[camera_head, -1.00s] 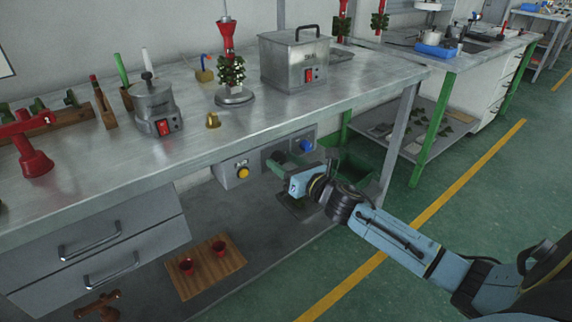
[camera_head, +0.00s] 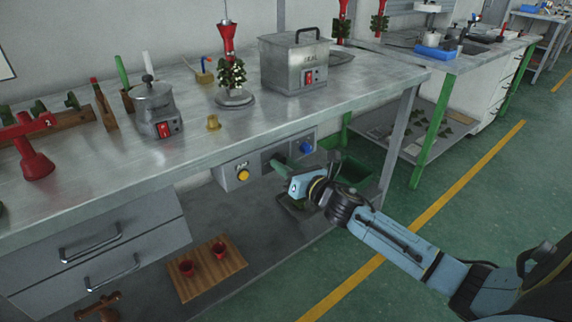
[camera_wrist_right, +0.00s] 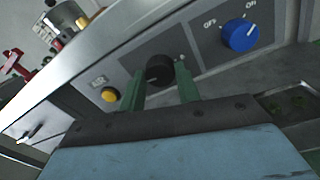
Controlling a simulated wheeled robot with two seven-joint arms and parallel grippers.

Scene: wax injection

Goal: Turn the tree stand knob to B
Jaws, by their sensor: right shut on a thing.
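A round black knob (camera_wrist_right: 159,70) sits on the grey control panel (camera_wrist_right: 200,52) under the table, between a yellow button and a blue knob. My right gripper (camera_wrist_right: 161,82) is shut on the black knob, with one green finger on each side. In the head view, the right gripper (camera_head: 277,166) reaches the panel from the lower right and mostly hides this knob. Any letters around it are too small to read. A wax tree (camera_head: 231,74) hangs under a red holder above a round metal base (camera_head: 235,98) on the table. My left gripper is not in view.
The blue ON/OFF knob (camera_wrist_right: 240,36) is right of the black knob, and the yellow button (camera_wrist_right: 110,95) is left of it. The table's front edge is just above the panel. A lower shelf with a wooden board (camera_head: 205,268) lies below. The green floor is open at right.

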